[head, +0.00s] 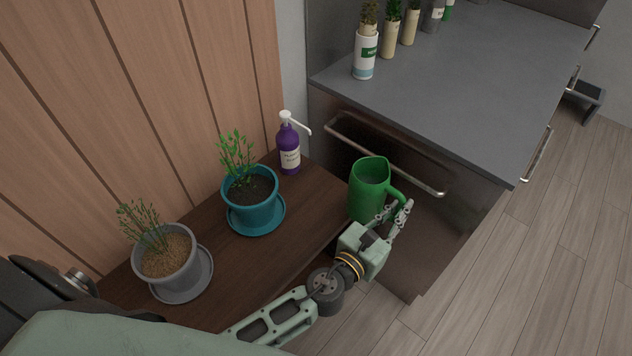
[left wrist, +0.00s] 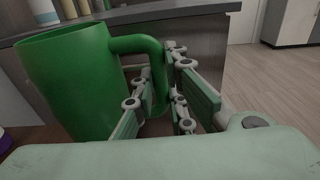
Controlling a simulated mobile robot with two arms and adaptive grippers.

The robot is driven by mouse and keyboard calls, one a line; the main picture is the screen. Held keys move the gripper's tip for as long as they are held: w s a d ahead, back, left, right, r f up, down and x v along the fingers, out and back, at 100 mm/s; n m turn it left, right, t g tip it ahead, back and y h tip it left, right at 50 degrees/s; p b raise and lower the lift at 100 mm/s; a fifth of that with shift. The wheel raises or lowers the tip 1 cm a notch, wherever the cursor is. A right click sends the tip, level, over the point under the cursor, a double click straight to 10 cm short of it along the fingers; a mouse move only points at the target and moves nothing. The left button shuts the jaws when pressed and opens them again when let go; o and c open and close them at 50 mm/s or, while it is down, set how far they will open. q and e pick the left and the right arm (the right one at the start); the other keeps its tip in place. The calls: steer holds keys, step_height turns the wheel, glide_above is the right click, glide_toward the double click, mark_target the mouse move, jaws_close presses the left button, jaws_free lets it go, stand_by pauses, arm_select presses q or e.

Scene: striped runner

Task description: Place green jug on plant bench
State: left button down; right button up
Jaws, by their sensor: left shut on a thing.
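The green jug (head: 368,190) is upright at the right end of the dark wooden plant bench (head: 308,209) in the head view. My left gripper (head: 397,215) is shut on the jug's handle, on its right side. In the left wrist view the jug (left wrist: 70,85) fills the left half, and the fingers of the left gripper (left wrist: 160,105) lie on both sides of the handle. I cannot tell whether the jug's base touches the bench, as the gripper hides part of it. My right gripper is not in view.
A purple pump bottle (head: 288,150), a teal potted plant (head: 253,205) and a grey potted plant (head: 168,262) stand on the bench. A grey counter (head: 450,80) with a metal rail (head: 385,155) stands close behind the jug. Bare bench lies between the teal pot and the jug.

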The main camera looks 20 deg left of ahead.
arm_select(q)
steer(key=w+a+f+b, duration=0.1)
steer(key=w+a, duration=0.1)
steer(key=a, duration=0.3)
steer(key=w+a+f+b, duration=0.1)
steer(key=w+a, duration=0.1)
steer(key=a, duration=0.4)
steer(key=w+a+f+b, duration=0.1)
steer(key=w+a, duration=0.1)
steer(key=a, duration=0.4)
steer(key=shift+f, duration=0.15)
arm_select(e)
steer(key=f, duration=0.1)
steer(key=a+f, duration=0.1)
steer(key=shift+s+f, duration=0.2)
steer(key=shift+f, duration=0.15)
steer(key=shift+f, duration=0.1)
arm_select(q)
steer(key=c, duration=2.2)
jaws_free()
steer(key=shift+f, duration=0.2)
steer(key=o, duration=0.4)
steer(key=shift+o, duration=0.2)
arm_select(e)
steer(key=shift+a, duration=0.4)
